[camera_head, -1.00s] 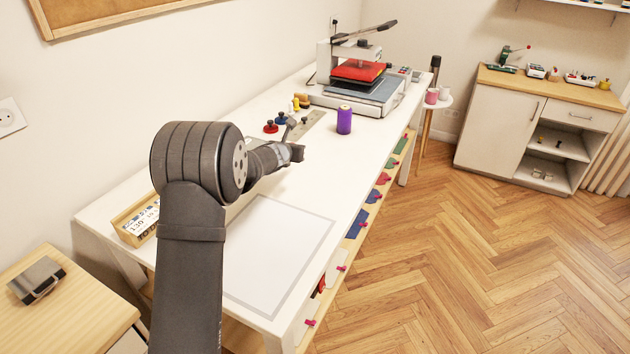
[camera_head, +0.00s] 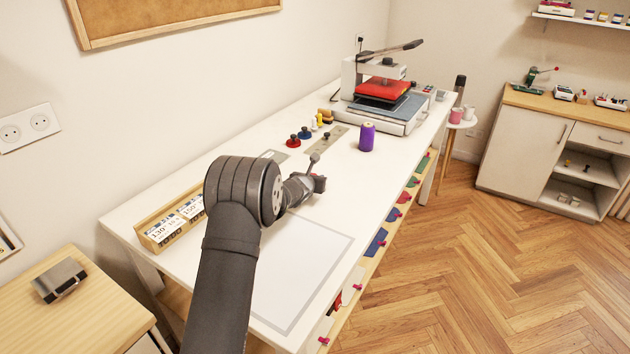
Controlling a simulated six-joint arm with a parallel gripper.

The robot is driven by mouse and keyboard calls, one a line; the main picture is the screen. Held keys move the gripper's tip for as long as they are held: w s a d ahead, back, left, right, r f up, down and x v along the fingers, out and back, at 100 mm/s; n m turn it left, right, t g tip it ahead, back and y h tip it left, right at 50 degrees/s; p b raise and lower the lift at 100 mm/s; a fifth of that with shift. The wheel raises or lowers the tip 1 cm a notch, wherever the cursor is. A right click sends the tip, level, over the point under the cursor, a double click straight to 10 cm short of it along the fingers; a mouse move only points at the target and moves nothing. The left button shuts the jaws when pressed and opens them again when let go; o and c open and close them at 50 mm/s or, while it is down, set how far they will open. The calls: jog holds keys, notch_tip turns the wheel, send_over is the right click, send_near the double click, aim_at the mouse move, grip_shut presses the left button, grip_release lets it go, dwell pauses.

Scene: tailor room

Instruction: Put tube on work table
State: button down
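The work table (camera_head: 340,215) is the long white table running from front left to back right. A purple cylinder (camera_head: 367,137) stands upright on it, right of the middle; I cannot tell whether it is the tube. No other thing is clearly a tube. My gripper (camera_head: 319,173) is over the middle of the table, to the left and in front of the purple cylinder and apart from it. It is small and partly hidden by my arm, so I cannot tell whether it is open or holds anything.
A heat press (camera_head: 385,95) with a red pad stands at the table's far end. A wooden label tray (camera_head: 172,218) is left of my arm. A white sheet (camera_head: 300,265) lies flat in front.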

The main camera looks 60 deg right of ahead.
jog(key=shift+f, duration=0.35)
jog(key=shift+f, duration=0.1)
jog(key=c, duration=1.2)
grip_release()
jog(key=shift+a+r, duration=0.2)
jog(key=v, duration=1.1)
jog(key=shift+s+a, duration=0.15)
jog(key=shift+a, duration=0.15)
jog(key=shift+d, duration=0.1)
